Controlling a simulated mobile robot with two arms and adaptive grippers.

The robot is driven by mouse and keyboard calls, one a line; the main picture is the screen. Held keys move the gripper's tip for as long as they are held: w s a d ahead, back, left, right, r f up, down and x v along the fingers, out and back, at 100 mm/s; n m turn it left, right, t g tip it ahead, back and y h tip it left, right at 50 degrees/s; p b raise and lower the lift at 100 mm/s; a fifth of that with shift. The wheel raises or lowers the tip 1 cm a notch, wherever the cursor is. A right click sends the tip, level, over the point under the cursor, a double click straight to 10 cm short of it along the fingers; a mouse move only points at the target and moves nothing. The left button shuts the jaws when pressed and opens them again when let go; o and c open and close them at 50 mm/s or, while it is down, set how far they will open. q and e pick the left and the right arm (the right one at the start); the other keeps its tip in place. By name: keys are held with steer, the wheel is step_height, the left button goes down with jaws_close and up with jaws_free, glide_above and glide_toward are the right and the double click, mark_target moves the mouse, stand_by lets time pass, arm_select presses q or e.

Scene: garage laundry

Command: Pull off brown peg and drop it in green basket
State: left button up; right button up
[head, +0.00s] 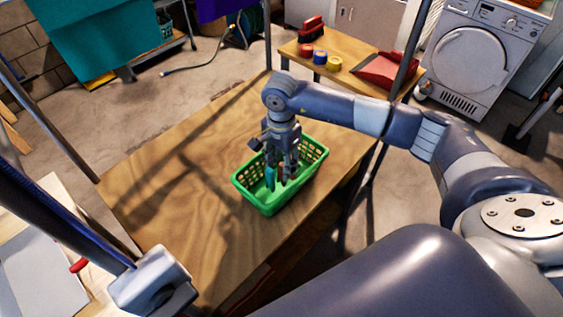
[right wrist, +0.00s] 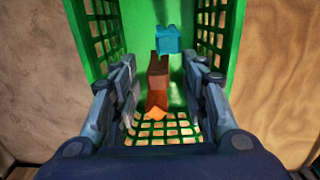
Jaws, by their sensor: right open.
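The green basket (head: 262,203) stands on the wooden table. My right gripper (head: 279,178) points down into it. In the right wrist view the gripper (right wrist: 160,100) is open, its fingers apart inside the basket (right wrist: 125,30). A brown peg (right wrist: 158,72) lies in the basket between and beyond the fingers, with nothing gripped. A teal peg (right wrist: 168,40) lies beyond it, and an orange piece (right wrist: 154,114) shows nearer the slotted wall. In the head view the gripper hides most of the basket's contents.
The wooden tabletop (head: 165,195) is clear left of the basket. Dark poles rise around the table. A teal cloth (head: 95,35) hangs at back left. A second table (head: 345,75) holds a red dustpan (head: 385,70), a brush (head: 310,32) and tape rolls (head: 320,56).

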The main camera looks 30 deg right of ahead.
step_height(320, 180, up, 12)
stand_by(0.4)
